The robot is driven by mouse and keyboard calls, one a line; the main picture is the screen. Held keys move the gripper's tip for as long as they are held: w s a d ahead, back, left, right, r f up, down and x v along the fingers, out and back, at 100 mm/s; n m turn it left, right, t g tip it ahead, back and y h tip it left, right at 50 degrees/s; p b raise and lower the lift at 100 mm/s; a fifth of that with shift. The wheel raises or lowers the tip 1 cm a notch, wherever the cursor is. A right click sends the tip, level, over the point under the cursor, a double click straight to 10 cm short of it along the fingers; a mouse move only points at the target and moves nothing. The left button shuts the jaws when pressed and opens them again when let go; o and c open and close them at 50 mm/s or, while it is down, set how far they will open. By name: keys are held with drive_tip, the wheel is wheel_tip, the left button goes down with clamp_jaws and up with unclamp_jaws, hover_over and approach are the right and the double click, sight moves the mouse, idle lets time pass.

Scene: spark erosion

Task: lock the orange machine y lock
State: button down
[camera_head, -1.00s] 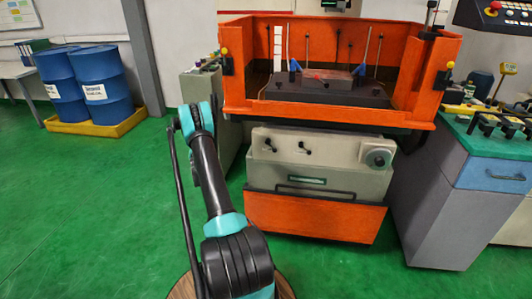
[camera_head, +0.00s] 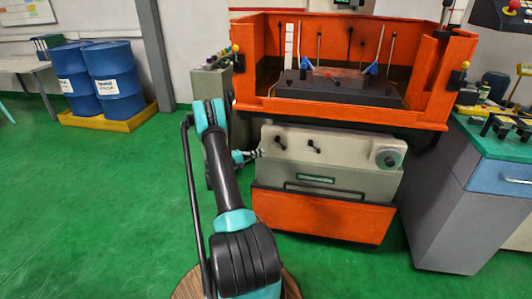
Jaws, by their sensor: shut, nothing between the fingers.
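The orange machine (camera_head: 322,217) stands ahead, with an open orange tank above a beige front panel (camera_head: 345,177). Two small black levers are on the panel: a left lever (camera_head: 281,142) and a right lever (camera_head: 314,147). No label shows which is the y lock. My gripper (camera_head: 256,154) is shut and empty at the panel's left edge, left of and slightly below the left lever, apart from it in the picture. Its depth from the panel is hard to judge. My forearm hides part of the floor and the grey unit left of the machine.
A round handwheel (camera_head: 389,158) is at the panel's right, with a dark handle bar (camera_head: 320,191) along its lower edge. A grey cabinet with a green top (camera_head: 500,150) stands close on the right. Blue drums (camera_head: 117,82) stand far left. Green floor at left is clear.

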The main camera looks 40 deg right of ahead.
sight(282, 148)
drive_tip(key=x, duration=0.8)
drive_tip(key=shift+d, duration=0.4)
drive_tip(key=shift+s+d, duration=0.5)
drive_tip(key=shift+s, duration=0.25)
